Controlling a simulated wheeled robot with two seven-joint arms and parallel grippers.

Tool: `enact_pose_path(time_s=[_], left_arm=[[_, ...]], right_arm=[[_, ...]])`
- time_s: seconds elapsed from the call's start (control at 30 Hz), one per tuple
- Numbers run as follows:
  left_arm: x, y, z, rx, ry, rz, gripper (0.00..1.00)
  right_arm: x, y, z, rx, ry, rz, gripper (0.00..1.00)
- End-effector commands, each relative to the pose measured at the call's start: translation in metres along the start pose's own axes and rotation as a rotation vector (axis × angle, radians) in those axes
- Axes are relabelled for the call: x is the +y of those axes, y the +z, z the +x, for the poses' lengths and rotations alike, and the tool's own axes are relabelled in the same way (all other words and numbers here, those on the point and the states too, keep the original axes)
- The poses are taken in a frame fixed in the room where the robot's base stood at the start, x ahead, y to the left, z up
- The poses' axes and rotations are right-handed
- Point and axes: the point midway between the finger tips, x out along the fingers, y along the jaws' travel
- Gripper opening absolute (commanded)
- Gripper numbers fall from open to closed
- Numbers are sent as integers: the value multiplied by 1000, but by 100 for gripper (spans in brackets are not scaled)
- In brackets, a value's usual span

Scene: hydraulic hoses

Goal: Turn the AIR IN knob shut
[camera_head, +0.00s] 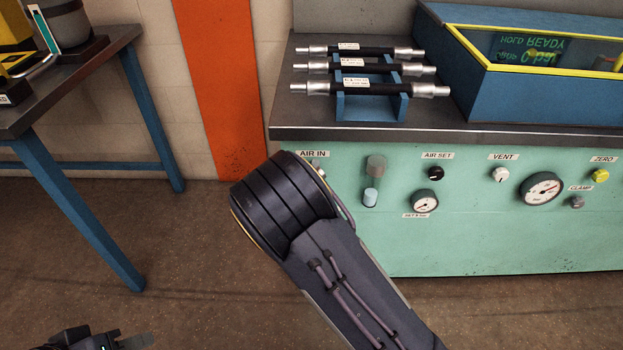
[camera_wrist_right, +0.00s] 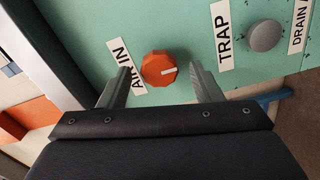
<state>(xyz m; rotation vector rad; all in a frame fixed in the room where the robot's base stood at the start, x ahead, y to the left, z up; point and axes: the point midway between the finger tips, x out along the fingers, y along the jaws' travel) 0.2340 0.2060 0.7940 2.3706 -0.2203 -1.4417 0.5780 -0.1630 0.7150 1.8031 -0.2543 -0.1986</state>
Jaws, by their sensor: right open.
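The AIR IN knob (camera_wrist_right: 158,68) is orange and faceted with a white mark. In the right wrist view it sits on the green panel beside the AIR IN label (camera_wrist_right: 119,66), and the mark points to the picture's right. My right gripper (camera_wrist_right: 160,70) is open and faces the panel, with one finger on each side of the knob in the picture. I cannot tell whether the fingers touch it. In the head view my right arm hides the knob below its label. My left gripper (camera_head: 110,340) shows only partly at the bottom left edge; its opening is unclear.
A grey TRAP knob (camera_wrist_right: 265,36) is close to the right finger's side. The green panel (camera_head: 470,240) also carries AIR SET (camera_head: 435,173), VENT (camera_head: 500,174) and gauges. Above, several hoses (camera_head: 365,68) lie on a blue rack. A blue-legged table (camera_head: 75,205) stands left.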

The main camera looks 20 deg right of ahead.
Motion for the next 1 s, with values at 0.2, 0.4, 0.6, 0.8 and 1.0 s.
enact_pose_path(time_s=[0.2,0.4,0.6,0.8,1.0], left_arm=[[1,-1,-2,0,0,0,36],[2,-2,-4,0,0,0,36],[2,-2,-4,0,0,0,36],[2,-2,-4,0,0,0,36],[2,-2,-4,0,0,0,36]], right_arm=[[0,-1,-29,3,-3,-1,59],[0,-1,-62,3,-3,-1,59],[0,0,-76,1,-1,-1,59],[0,0,-77,0,-1,-1,59],[0,0,-77,0,-1,-1,59]])
